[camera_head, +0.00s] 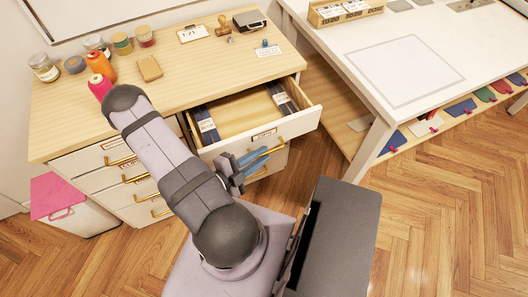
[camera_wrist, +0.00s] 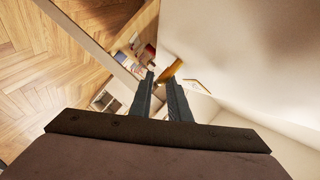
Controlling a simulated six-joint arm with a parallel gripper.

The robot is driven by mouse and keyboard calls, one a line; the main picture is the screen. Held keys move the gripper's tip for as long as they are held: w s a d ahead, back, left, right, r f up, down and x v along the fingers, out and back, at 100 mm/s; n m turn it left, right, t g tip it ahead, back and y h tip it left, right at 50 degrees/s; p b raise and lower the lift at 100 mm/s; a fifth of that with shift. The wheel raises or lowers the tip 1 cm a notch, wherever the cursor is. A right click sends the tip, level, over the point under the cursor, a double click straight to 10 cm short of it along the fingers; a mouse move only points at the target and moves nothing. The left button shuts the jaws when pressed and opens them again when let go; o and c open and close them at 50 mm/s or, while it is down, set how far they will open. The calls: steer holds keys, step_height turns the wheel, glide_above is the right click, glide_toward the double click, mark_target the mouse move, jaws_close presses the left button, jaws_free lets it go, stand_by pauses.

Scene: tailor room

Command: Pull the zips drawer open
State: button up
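A pale wood drawer (camera_head: 306,122) in the top right of the cabinet stands pulled out. Its front has a small label (camera_head: 264,134) too small to read, so I cannot confirm it is the zips drawer. Packets with pale labels (camera_head: 207,126) lie inside at both sides. My gripper (camera_head: 262,157) is low in front of the drawer's front. In the wrist view my two fingers (camera_wrist: 161,78) stand apart with a gap. A gold handle (camera_wrist: 171,68) lies slantwise at their tips. Whether the fingers touch it is unclear.
Closed drawers with gold handles (camera_head: 121,161) are at left. Jars, thread spools and small tools stand on the cabinet top (camera_head: 190,72). A white table (camera_head: 408,68) stands at right, its leg (camera_head: 371,146) near the open drawer. Wood floor (camera_head: 440,190) is clear at right.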

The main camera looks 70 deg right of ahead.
steer(key=shift+x, duration=0.9)
steer(key=shift+c, duration=0.6)
jaws_close()
stand_by(0.4)
